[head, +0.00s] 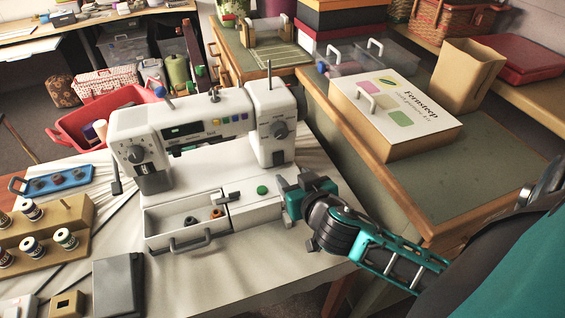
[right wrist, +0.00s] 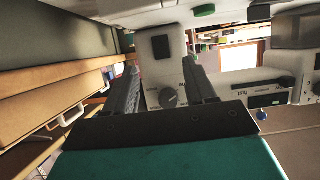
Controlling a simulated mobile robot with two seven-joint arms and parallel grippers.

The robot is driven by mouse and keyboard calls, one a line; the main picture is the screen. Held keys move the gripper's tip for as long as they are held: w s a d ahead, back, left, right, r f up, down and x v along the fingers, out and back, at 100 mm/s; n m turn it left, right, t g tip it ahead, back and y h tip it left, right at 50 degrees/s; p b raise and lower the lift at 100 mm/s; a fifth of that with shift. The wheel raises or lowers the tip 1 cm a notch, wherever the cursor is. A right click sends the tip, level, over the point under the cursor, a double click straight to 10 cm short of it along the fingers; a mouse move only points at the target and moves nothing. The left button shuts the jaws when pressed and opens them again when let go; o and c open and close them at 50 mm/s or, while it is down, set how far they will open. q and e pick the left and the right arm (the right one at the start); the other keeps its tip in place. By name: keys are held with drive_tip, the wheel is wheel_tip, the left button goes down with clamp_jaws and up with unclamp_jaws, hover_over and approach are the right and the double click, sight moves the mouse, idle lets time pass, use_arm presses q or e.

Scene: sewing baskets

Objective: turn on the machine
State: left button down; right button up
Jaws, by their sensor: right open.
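The white sewing machine (head: 205,125) stands on the cloth-covered table. My right gripper (head: 300,194) is at the right end of the base, to the right of the green button. In the right wrist view, its fingers (right wrist: 166,78) are spread and empty. The pillar with a dark rectangular switch-like patch (right wrist: 160,47) and a dial (right wrist: 172,98) shows between them. The green button (right wrist: 204,10) is at the top edge. My left gripper is not in view.
An open drawer (head: 178,238) with small parts juts from the machine's front. A spool rack (head: 45,232), blue tray (head: 52,181) and grey pedal-like box (head: 118,283) lie left. A white-topped box (head: 395,112) stands on the right bench. Open cloth lies in front of the machine.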

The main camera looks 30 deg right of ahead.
sight(279, 162)
drive_tip(key=x, duration=0.7)
drive_tip(key=shift+w, duration=0.1)
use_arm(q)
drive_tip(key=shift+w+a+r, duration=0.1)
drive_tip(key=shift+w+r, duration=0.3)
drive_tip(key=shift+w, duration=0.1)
use_arm(e)
drive_tip(key=shift+w+d+f, duration=0.15)
drive_tip(key=shift+w+f, duration=0.15)
drive_tip(key=shift+w, duration=0.25)
